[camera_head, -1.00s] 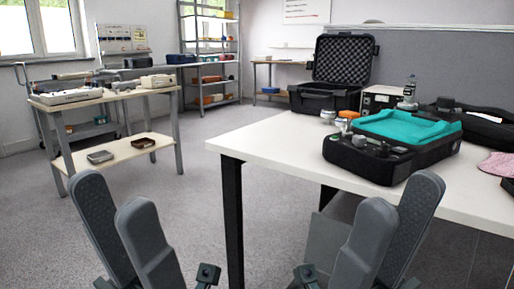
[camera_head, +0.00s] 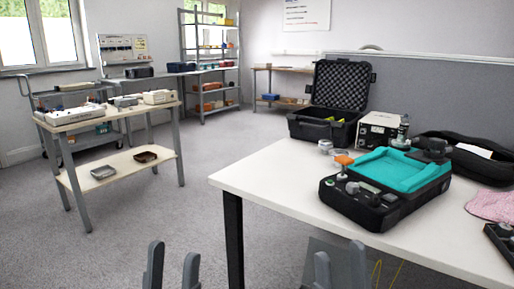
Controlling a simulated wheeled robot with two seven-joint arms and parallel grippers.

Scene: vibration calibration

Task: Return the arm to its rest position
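My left gripper (camera_head: 172,270) shows only its two grey fingers at the bottom edge, left of the white table. They stand apart with nothing between them. My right gripper (camera_head: 339,272) also shows only its fingers at the bottom edge, in front of the white table (camera_head: 270,185). They are apart and empty. Most of both arms is below the picture. Both grippers are clear of the things on the table.
A black device with a teal tray (camera_head: 402,168), an open black case (camera_head: 335,90), a metal box (camera_head: 380,128) and a pink cloth (camera_head: 493,205) are on the white table. A two-tier bench (camera_head: 135,160) stands left. The floor between is clear.

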